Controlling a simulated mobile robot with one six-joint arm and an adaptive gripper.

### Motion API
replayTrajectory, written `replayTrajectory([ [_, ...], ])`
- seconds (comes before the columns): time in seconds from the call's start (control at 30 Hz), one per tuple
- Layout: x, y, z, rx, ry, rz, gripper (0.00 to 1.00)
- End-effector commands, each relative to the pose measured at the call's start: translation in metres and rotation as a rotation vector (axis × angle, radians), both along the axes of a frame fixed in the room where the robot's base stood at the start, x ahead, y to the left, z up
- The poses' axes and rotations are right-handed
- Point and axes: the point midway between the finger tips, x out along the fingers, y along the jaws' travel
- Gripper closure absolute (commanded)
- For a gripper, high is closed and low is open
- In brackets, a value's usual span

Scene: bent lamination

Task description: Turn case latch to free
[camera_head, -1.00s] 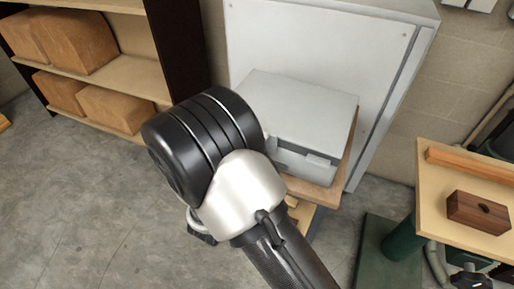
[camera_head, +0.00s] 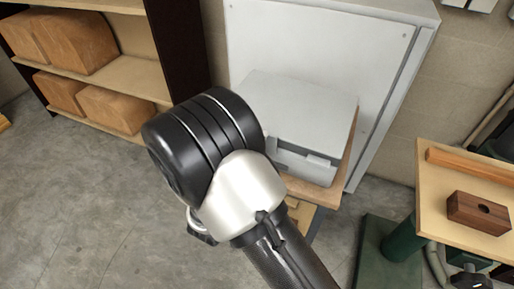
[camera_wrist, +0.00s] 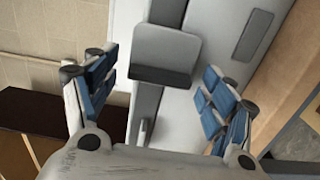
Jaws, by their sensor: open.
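The case (camera_head: 305,100) is light grey with a closed lid and sits on a wooden-topped stand. Its front carries a latch plate (camera_head: 320,159) on the right; another small tab shows at the left, beside my wrist. In the wrist view a grey, rounded latch plate (camera_wrist: 168,48) stands just ahead, between the fingers. My gripper (camera_wrist: 158,76) is open, with blue pads on both sides of this plate and visible gaps to it. Nothing is held. In the head view my wrist hides the gripper and the case's left front.
The stand's wooden top (camera_head: 326,196) shows along the case's front and right. A grey cabinet (camera_head: 315,40) rises right behind. Shelves with brown blocks (camera_head: 112,108) are at left. A workbench (camera_head: 432,190) with a wooden box (camera_head: 478,212) is at right. The left floor is clear.

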Motion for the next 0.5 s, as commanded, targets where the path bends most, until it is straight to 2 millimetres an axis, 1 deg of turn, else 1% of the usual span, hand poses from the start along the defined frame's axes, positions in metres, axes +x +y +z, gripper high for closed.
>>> replayTrajectory([
  [0.07,-0.003,0.002,0.000,0.000,0.000,0.001,0.23],
  [0.17,-0.012,0.007,0.000,-0.001,0.001,0.004,0.23],
  [0.27,-0.029,0.014,0.000,-0.003,0.001,0.006,0.23],
  [0.5,-0.077,0.034,0.000,-0.001,0.000,0.007,0.23],
])
